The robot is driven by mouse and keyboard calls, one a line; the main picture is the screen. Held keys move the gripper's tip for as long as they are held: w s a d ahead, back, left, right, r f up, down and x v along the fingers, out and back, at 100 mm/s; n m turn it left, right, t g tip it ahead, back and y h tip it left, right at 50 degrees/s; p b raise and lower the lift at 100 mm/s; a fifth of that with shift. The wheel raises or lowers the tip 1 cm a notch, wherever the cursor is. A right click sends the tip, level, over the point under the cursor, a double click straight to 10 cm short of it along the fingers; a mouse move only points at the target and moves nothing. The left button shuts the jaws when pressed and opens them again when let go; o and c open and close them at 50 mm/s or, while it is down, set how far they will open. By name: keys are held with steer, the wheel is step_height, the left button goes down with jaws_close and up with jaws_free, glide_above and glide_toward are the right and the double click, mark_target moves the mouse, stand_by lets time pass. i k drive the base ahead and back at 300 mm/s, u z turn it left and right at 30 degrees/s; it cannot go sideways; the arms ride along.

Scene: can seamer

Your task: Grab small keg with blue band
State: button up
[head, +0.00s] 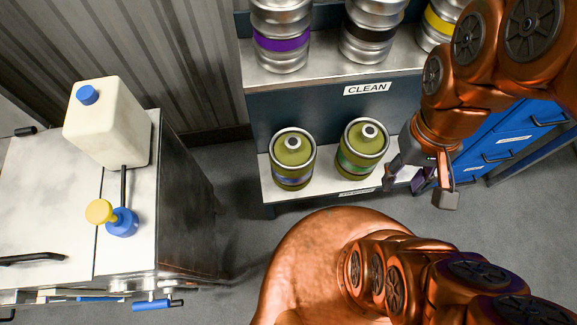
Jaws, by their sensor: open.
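Two small kegs with olive-green tops stand upright on the lower shelf in the head view. The left small keg (293,151) has a dark bluish-grey band low on its side, partly hidden by the steep view. The right small keg (361,149) has a green band. My gripper (418,192) is open and empty, to the right of the right small keg and apart from it.
Larger silver kegs with purple (281,42), black and yellow bands stand on the upper shelf marked CLEAN. Blue drawers (515,125) are at the right. A metal cabinet (185,210) at the left carries a white jug (107,122). Grey floor lies between cabinet and shelf.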

mark_target(293, 150)
steer(key=u, duration=0.25)
steer(key=i, duration=0.4)
steer(key=z, duration=0.4)
steer(key=k, duration=1.2)
steer(key=u, duration=1.8)
